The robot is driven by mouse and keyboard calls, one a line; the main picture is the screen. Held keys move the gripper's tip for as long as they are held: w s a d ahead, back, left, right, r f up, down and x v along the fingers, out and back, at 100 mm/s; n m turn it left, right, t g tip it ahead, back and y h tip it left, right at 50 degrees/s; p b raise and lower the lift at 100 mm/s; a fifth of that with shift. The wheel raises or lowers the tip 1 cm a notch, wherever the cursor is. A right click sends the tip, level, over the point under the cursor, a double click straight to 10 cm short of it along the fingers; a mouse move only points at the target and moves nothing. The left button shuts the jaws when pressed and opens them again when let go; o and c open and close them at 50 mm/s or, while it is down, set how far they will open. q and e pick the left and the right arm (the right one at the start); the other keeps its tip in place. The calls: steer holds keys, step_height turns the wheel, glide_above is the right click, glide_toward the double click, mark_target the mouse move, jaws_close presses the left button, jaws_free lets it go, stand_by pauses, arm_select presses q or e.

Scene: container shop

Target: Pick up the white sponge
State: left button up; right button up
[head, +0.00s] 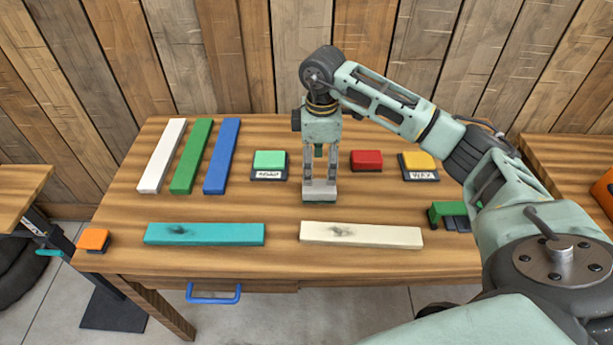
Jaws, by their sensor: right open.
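The white sponge (320,196) appears as a small pale block with a dark green underside, near the middle of the wooden table (270,285). My right gripper (320,180) points straight down at it. Its two fingers are open and reach down to the pale block, partly covering its far side. I cannot tell whether the fingers touch it. My left gripper is out of view.
Nearby blocks are mint (270,160), red (366,160), yellow (419,161), green (447,210) and orange (94,239). White (162,155), green (192,155) and blue (222,155) bars lie at left. Teal (205,234) and cream (361,235) bars lie in front.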

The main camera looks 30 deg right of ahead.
mark_target(320, 185)
steer(key=shift+s+d+f, duration=0.1)
steer(key=shift+s+f, duration=0.05)
steer(key=shift+f, duration=0.15)
steer(key=f, duration=0.1)
steer(key=s+f+p, duration=0.1)
steer(key=f, duration=0.1)
steer(key=shift+s+a+f, duration=0.15)
steer(key=shift+a+f, duration=0.15)
steer(key=shift+f, duration=0.05)
step_height(320, 185, down, 2)
steer(key=shift+f+p, duration=0.15)
steer(key=shift+p, duration=0.2)
steer(key=shift+f, duration=0.25)
steer(key=shift+w, duration=0.2)
steer(key=shift+c, duration=1.4)
steer(key=c, duration=0.9)
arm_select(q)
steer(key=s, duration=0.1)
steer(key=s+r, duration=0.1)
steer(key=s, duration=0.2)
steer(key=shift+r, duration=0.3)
